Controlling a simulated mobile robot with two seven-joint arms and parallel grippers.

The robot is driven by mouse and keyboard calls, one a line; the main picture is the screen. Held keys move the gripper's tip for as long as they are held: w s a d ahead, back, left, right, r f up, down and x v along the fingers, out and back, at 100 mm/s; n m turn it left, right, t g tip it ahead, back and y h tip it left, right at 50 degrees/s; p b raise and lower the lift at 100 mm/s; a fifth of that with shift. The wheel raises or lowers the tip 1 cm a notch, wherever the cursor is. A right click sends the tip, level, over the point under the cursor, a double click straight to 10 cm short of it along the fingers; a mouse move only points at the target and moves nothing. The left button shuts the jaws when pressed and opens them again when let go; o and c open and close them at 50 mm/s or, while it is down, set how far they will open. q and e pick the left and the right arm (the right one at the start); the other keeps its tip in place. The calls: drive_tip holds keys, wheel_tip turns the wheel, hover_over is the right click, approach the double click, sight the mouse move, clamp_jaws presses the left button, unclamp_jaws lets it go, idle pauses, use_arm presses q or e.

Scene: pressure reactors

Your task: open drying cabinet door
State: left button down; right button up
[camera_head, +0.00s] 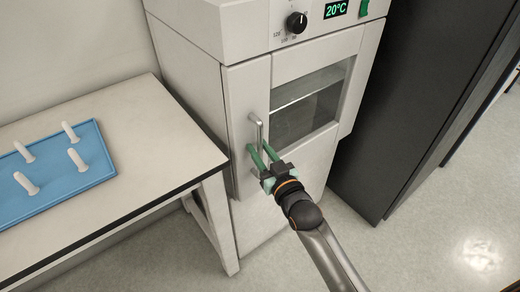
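The drying cabinet (188,58) is a white box with a dial and a green 20°C display on top. Its door (241,88) has a dark window (308,105) and looks shut, or nearly so. A vertical metal bar handle (256,128) is at the door's left side. My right gripper (258,147) reaches up from below to the handle's lower end. Its two green fingers are apart, one on each side of the bar as seen from here. I cannot tell whether they touch it. My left gripper is not in view.
A white table (150,115) with a dark edge stands left of the cabinet. It holds a blue tray (98,152) with several white pegs. A tall dark cabinet (415,100) stands close on the right. The floor (440,235) in front is clear.

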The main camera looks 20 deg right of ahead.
drive_tip(key=shift+c, duration=0.4)
clamp_jaws()
idle(0.9)
